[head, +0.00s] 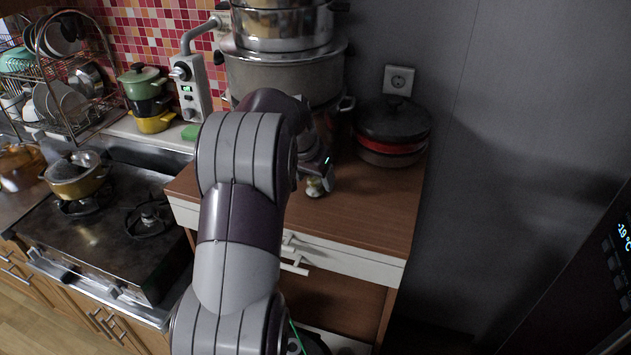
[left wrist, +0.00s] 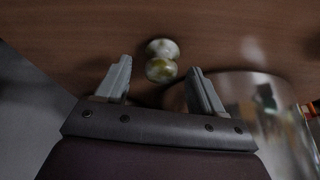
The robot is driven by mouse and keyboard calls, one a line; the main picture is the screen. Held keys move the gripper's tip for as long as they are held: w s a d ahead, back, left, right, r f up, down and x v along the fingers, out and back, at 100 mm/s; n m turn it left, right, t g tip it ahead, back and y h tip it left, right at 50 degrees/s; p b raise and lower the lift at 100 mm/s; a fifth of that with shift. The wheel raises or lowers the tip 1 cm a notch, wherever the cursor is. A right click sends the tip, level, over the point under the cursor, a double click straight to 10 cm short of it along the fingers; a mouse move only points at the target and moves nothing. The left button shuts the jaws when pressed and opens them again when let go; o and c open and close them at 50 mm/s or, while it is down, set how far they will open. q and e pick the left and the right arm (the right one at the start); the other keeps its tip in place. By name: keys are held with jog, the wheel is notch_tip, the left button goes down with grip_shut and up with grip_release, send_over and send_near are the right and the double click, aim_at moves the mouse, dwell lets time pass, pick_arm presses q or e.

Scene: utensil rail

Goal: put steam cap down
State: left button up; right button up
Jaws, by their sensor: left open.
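A small pale and yellow-green rounded piece, which appears to be the steam cap (head: 315,188), is at the wooden counter top near its front edge. In the left wrist view the cap (left wrist: 162,68) shows as two rounded blurred lobes against the wood. My left gripper (left wrist: 159,70) is open, with one finger on each side of the cap and a gap to both. In the head view my left gripper (head: 322,176) is partly hidden by its own arm, just above the cap. My right gripper is not in view.
A large steel pot (head: 285,80) stands behind my arm, and its shiny wall shows close to the right finger in the left wrist view (left wrist: 255,105). A dark-lidded red pan (head: 392,122) sits at the back right. The counter's front right (head: 375,205) is clear.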

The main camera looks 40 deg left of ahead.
pick_arm(q)
jog(key=shift+w+a+f, duration=0.1)
jog(key=shift+w, duration=0.05)
jog(key=shift+s, duration=0.2)
jog(key=c, duration=0.8)
jog(key=shift+w, duration=0.1)
jog(key=c, duration=0.4)
